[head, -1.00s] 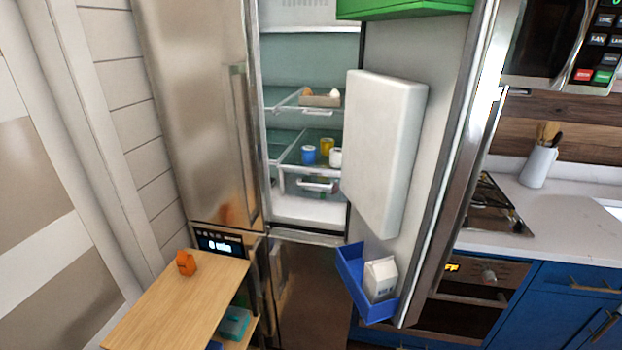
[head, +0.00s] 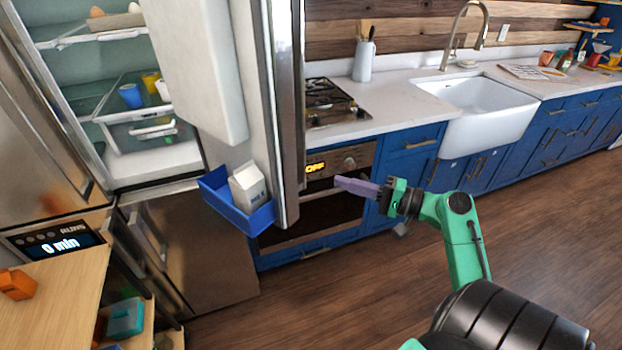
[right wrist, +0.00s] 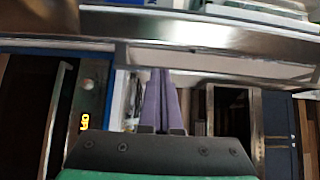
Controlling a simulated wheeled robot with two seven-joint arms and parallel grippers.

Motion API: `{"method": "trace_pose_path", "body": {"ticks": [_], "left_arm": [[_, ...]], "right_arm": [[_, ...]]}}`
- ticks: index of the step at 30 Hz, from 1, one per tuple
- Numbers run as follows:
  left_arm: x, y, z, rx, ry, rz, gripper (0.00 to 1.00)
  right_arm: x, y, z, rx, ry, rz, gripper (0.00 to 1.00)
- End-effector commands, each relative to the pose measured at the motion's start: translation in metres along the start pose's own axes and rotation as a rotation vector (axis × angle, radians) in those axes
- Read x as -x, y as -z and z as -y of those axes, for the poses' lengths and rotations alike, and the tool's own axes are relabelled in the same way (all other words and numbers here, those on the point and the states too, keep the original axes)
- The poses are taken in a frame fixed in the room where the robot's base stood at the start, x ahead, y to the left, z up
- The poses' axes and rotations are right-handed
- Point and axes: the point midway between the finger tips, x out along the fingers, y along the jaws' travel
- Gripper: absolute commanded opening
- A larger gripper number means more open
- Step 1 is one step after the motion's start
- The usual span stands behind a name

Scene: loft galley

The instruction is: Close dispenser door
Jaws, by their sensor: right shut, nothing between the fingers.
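The open right-hand fridge door (head: 276,110), with a steel edge and a bulky white box (head: 203,65) on its inner face, stands swung out; it looks like the dispenser door. A blue bin (head: 233,212) low on it holds a milk carton (head: 248,187). My right gripper (head: 345,183), with purple fingers, is shut and empty, to the right of the door's edge and seemingly apart from it. In the right wrist view, the fingers (right wrist: 160,95) point at a shiny metal strip (right wrist: 200,30), probably the door. My left gripper is not in view.
The open fridge holds eggs and cups (head: 130,96). A wooden cart (head: 60,300) stands at lower left. Behind my right gripper are the oven (head: 330,190), stovetop (head: 330,100) and blue cabinets (head: 408,145). The wooden floor (head: 540,230) at right is clear.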

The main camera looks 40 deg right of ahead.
Motion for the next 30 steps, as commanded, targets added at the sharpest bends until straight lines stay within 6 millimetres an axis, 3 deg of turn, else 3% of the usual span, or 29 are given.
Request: {"method": "trace_pose_path", "body": {"ticks": [5,16,30], "left_arm": [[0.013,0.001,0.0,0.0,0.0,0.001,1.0],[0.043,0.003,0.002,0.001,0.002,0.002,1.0],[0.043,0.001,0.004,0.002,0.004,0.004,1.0]], "right_arm": [[-0.019,-0.002,0.008,0.001,0.006,0.007,0.0],[-0.09,-0.001,0.007,0.001,0.007,0.003,0.0],[-0.1,-0.001,0.003,0.002,0.004,0.002,0.0]]}}
